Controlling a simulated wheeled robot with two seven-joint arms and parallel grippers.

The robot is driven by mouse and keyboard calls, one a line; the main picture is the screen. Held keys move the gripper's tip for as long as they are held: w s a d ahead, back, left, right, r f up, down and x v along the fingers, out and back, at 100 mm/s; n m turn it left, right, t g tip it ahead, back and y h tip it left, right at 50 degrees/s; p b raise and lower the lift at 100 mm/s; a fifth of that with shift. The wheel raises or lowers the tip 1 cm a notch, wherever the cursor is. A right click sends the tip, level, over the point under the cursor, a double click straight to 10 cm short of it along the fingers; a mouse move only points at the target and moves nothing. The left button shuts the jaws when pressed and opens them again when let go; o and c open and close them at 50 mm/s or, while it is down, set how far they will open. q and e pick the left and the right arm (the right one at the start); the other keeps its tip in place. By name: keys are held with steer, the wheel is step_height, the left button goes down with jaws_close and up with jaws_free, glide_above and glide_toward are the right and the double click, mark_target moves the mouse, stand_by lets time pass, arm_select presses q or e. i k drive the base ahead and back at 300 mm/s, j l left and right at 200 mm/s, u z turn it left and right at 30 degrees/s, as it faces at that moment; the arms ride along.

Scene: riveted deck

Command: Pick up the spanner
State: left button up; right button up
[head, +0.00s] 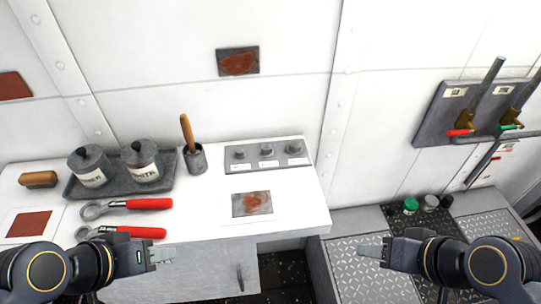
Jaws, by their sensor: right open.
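Two spanners with grey heads and red handles lie on the white worktop at the left in the head view. The farther spanner (148,204) lies in full view, its head to the left. The nearer spanner (146,233) lies in front of it, close to my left arm. My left gripper (165,254) is near the worktop's front edge, just nearer than that spanner, pointing right. Nothing shows held in it, and its jaw opening is unclear from this angle. My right gripper (366,250) is open and empty, right of the worktop, pointing left.
Behind the spanners, a grey tray (72,188) holds two lidded canisters (143,160). A cup (196,160) with a wooden-handled tool, a brush (38,180) and a knob panel (268,155) stand nearby. Wall levers (465,120) are at the right. The worktop's middle is mostly clear.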

mark_target(163, 203)
steer(key=u, duration=1.4)
steer(key=i+j+z, duration=0.2)
steer(key=j, duration=0.2)
steer(key=i+j+z, duration=0.15)
steer(key=j, duration=0.25)
steer(key=j+z, duration=0.2)
steer(key=j, duration=0.25)
steer(key=i+j+z, duration=0.15)
steer(key=j, duration=0.35)
